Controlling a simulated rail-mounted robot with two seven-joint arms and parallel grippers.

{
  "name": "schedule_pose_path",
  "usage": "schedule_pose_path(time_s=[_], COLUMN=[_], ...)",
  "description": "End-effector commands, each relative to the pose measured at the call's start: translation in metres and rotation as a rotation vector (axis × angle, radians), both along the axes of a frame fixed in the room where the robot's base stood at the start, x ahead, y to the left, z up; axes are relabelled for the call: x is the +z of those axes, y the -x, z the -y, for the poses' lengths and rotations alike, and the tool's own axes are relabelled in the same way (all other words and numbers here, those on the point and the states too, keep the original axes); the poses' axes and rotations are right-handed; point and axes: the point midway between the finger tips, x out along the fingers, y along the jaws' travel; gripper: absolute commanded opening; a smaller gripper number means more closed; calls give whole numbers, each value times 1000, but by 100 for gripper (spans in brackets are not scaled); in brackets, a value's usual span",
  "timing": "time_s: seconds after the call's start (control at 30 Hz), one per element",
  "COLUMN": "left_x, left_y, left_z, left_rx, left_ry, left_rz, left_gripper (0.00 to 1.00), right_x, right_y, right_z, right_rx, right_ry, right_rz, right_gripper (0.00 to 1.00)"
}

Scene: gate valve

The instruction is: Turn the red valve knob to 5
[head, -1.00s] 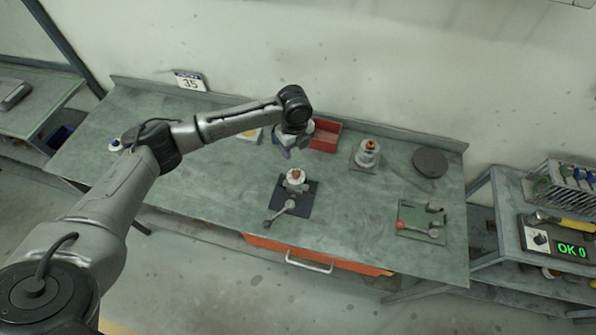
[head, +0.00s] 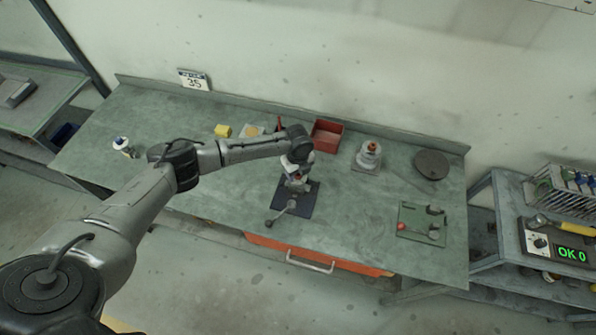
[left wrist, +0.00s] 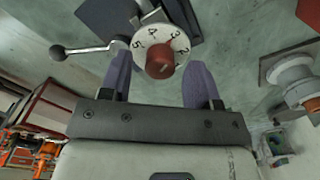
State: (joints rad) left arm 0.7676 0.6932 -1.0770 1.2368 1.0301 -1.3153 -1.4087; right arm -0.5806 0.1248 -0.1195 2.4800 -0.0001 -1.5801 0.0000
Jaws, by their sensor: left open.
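My left gripper (left wrist: 160,74) is open, with one purple finger on each side of the knob. I cannot tell whether the fingers touch it. In the head view the left gripper (head: 297,175) is over the valve and hides the knob. My right gripper is out of view.
A red bin (head: 327,134), a second valve-like fitting (head: 368,156) and a dark disc (head: 431,164) stand behind and right. A green plate (head: 421,223) with small parts lies at right. A display reading "OK 0" (head: 572,254) is on the side shelf. Bench around the valve is clear.

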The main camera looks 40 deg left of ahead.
Motion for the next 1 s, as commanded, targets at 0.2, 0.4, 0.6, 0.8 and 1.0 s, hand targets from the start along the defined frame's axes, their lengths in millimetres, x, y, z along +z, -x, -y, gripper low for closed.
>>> schedule_pose_path(time_s=[0.2,0.4,0.6,0.8,1.0], left_x=[-6,-7,-6,-6,-6], left_y=[0,0,0,0,0], left_z=[0,0,0,0,0], left_rx=[-2,-1,-1,-1,0], left_ry=[0,0,0,0,0], left_rz=[0,0,0,0,0], left_gripper=[56,56,40,21,7], right_x=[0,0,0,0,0], right_y=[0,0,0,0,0], right_z=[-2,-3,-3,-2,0], right_rx=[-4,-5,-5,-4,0], right_ry=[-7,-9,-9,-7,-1], right_rz=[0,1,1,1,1], right_gripper=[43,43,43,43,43])
